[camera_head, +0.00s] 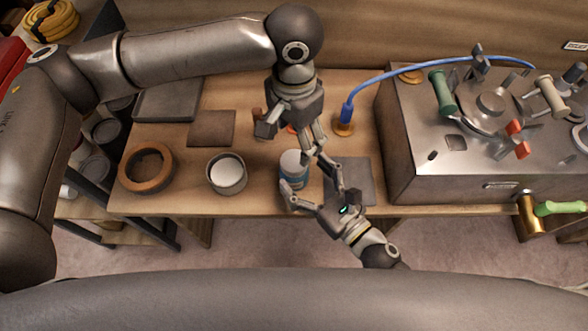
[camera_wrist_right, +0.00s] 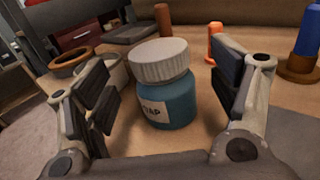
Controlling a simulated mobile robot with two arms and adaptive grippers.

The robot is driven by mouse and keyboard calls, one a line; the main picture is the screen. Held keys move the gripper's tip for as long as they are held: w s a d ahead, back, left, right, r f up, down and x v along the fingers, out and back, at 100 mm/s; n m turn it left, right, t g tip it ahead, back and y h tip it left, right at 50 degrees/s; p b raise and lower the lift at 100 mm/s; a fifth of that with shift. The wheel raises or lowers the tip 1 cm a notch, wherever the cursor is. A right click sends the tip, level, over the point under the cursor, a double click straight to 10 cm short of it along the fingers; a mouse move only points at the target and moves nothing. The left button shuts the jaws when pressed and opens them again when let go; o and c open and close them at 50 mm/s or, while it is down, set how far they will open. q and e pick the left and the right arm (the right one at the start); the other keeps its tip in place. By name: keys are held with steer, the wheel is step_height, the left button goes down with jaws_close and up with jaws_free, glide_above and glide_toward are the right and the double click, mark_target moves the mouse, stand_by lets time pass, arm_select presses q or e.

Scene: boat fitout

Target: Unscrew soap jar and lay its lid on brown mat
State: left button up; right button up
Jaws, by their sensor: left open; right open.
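The soap jar (camera_head: 293,170) stands upright on the wooden bench. In the right wrist view its teal body (camera_wrist_right: 172,103) has a pale label, and its white ribbed lid (camera_wrist_right: 158,60) sits on top. My right gripper (camera_head: 306,175) is open, its fingers on either side of the jar body, with gaps visible in the wrist view. My left gripper (camera_head: 291,138) is open, pointing down just behind and above the jar, partly hiding what lies behind. The brown mat (camera_head: 211,128) lies flat and bare, left of the jar.
A blue-cabled plug (camera_head: 345,122) stands behind. A metal-topped unit (camera_head: 400,150) fills the right side. A dark tray (camera_head: 168,102) is back left.

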mark_target(294, 160)
steer(key=shift+x, duration=1.85)
jaws_close()
arm_select(q)
steer(key=shift+s+d, duration=0.15)
steer(key=shift+d, duration=0.2)
steer(key=shift+a, duration=0.1)
steer(key=shift+a, duration=0.2)
steer(key=shift+f, duration=0.35)
step_height(294, 160, down, 7)
steer(key=shift+f, duration=0.15)
